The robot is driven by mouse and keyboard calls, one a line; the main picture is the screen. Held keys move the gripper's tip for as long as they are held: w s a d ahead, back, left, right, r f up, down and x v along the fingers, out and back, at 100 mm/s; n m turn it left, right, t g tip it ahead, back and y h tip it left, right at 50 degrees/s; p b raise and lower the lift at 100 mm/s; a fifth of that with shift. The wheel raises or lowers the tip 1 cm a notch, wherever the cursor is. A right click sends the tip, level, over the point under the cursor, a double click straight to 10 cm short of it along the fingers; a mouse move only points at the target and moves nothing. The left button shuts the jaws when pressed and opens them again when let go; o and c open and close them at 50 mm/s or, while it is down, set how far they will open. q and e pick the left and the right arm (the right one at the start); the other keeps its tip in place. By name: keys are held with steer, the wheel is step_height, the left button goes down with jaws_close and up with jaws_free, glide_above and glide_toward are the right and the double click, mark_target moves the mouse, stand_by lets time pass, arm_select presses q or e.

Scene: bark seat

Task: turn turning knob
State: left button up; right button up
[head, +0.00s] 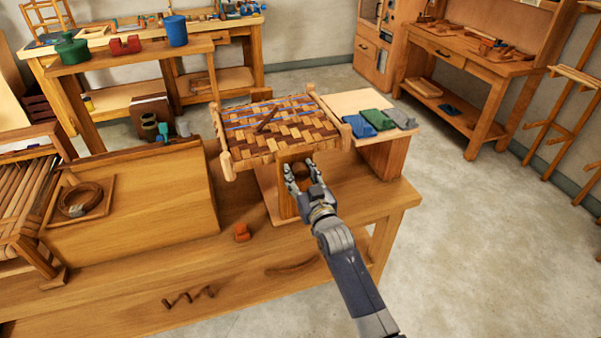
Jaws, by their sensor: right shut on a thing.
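The turning knob (301,171) is a small dark brown round piece on the front of the wooden stand, below the woven bark seat (278,124). My right gripper (299,179) reaches it from the lower right and is shut on it; the fingers partly cover the knob. The seat has a brown and tan weave with blue strands and wooden corner posts, and a wooden stick lies on top of it. My left gripper is not in view.
The stand sits on a long wooden workbench (150,270). Green, blue and grey folded pieces (378,119) lie on a side board at the right. A coil on a tray (82,199) lies at the left. Open floor is at the right.

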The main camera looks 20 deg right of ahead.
steer(key=shift+m, duration=0.3)
steer(key=o, duration=1.1)
steer(key=s, duration=1.2)
steer(key=shift+d, duration=0.2)
